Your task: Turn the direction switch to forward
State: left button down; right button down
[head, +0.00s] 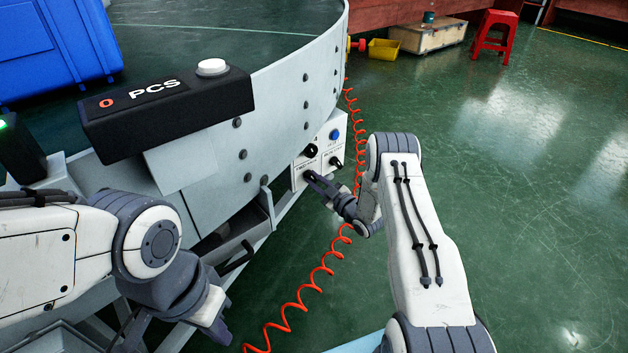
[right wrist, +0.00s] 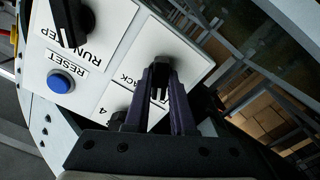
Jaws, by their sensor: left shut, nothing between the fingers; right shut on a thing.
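A white control box (head: 333,140) hangs on the conveyor's side in the head view, with black knobs and a blue button. My right gripper (head: 312,179) reaches its lower left knob. In the right wrist view my right gripper (right wrist: 160,84) is shut on a black switch knob (right wrist: 159,93), beside a partly hidden label ending in "ACK". The fingers cover much of the knob, and I cannot tell which way it points. My left gripper (head: 217,325) is shut and empty at the lower left, away from the box.
A RUN/STEP knob (right wrist: 72,22) and a blue RESET button (right wrist: 61,81) sit close by on the panel. A coiled orange cable (head: 310,287) hangs near my right arm. A black PCS box (head: 165,110) stands on the conveyor rim. Open green floor (head: 520,210) lies right.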

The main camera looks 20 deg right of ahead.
jog(key=shift+s+f, duration=0.1)
jog(key=c, duration=0.8)
grip_release()
jog(key=shift+o, duration=0.2)
jog(key=p+v, duration=0.4)
jog(key=v, duration=0.6)
jog(key=shift+s, duration=0.25)
jog(key=shift+d, duration=0.1)
